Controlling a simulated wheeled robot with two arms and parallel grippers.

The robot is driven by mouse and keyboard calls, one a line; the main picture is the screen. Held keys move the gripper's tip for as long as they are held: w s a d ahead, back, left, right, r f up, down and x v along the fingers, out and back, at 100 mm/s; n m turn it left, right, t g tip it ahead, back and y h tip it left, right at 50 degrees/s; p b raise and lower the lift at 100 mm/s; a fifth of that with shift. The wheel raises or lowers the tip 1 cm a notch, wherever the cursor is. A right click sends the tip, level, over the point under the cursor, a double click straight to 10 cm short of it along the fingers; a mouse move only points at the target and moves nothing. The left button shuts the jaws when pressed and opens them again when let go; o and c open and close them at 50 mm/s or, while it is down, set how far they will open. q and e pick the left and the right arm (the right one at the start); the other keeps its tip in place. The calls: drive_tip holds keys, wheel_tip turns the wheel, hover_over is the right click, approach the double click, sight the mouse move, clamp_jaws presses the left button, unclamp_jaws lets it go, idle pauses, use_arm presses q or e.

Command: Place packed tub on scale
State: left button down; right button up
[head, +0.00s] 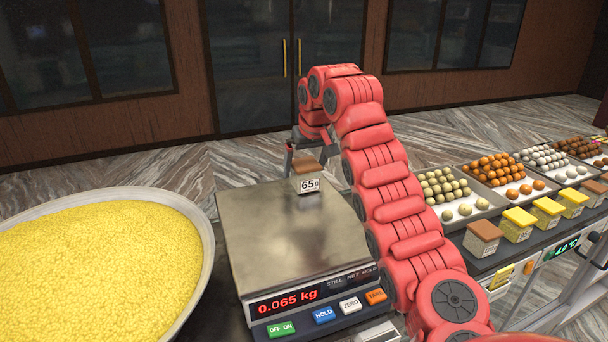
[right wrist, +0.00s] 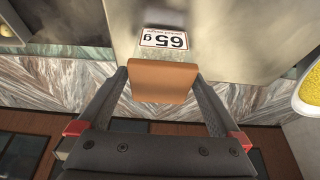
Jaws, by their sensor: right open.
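The packed tub (head: 307,184), with a brown lid and a white "65 g" label, stands upright on the steel plate of the scale (head: 265,240), near its back edge. The scale's red display reads 0.065 kg. My right gripper (head: 304,160) is open at the tub, reaching it from behind. In the right wrist view the brown lid of the tub (right wrist: 163,82) lies between the two dark fingers, with a gap visible on at least one side. The tub's far side is hidden in the head view. My left gripper is not in view.
A large pan of yellow sweet crumbs (head: 90,260) stands left of the scale. At right are trays of round sweets (head: 450,190) and several small tubs with brown or yellow lids (head: 483,236). My right arm passes between the scale and these. Most of the scale plate is bare.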

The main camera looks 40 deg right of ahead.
sight(306, 164)
drive_tip(key=p+v, duration=0.4)
drive_tip(key=v, duration=0.1)
drive_tip(key=shift+w, duration=0.1)
drive_tip(key=shift+s+r+p, duration=0.2)
drive_tip(key=shift+s+p, duration=0.05)
drive_tip(key=shift+p, duration=0.1)
drive_tip(key=shift+w+f, duration=0.15)
